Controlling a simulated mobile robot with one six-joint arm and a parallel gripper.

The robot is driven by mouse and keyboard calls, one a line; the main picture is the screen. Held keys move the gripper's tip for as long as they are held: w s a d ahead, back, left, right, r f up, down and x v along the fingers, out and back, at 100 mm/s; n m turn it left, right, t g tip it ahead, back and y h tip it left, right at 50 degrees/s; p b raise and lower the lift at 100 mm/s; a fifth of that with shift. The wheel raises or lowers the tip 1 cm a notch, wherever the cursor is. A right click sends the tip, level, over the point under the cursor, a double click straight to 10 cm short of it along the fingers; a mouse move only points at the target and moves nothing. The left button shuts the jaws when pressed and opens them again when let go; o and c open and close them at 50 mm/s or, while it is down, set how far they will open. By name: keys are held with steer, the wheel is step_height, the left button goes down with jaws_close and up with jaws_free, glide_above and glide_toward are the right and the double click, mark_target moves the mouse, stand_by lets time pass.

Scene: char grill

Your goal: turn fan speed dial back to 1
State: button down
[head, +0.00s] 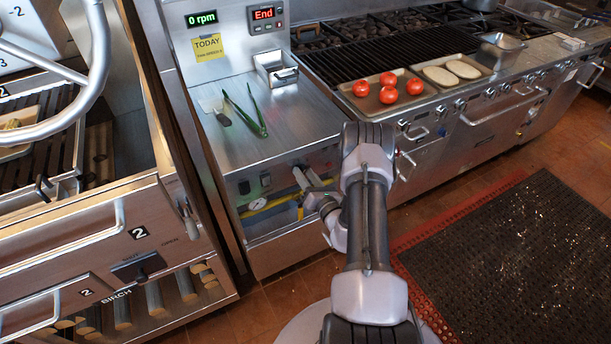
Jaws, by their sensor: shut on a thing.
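The fan speed dial is on the front panel (285,170) of the steel cabinet, mostly hidden by my gripper. My gripper (301,177) is at the right part of this panel, shut on the dial there. The dial's pointer and number marks are too small and covered to read. A green display (201,19) on the back panel above reads "0 rpm".
A red "End" display (264,13) is beside the rpm display. Tongs (247,112) and a small steel pan (275,71) are on the cabinet top. A yellow pipe (262,207) runs below the panel. A tray of tomatoes (362,104) is at right.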

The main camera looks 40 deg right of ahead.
steer(key=n+b, duration=0.1)
steer(key=n, duration=0.4)
steer(key=shift+a+n, duration=0.15)
steer(key=shift+n, duration=0.15)
stand_by(0.4)
steer(key=c, duration=0.9)
jaws_free()
steer(key=shift+c, duration=0.2)
steer(key=p+v, duration=0.4)
steer(key=v, duration=1.3)
steer(key=shift+s, duration=0.2)
steer(key=shift+n, duration=0.3)
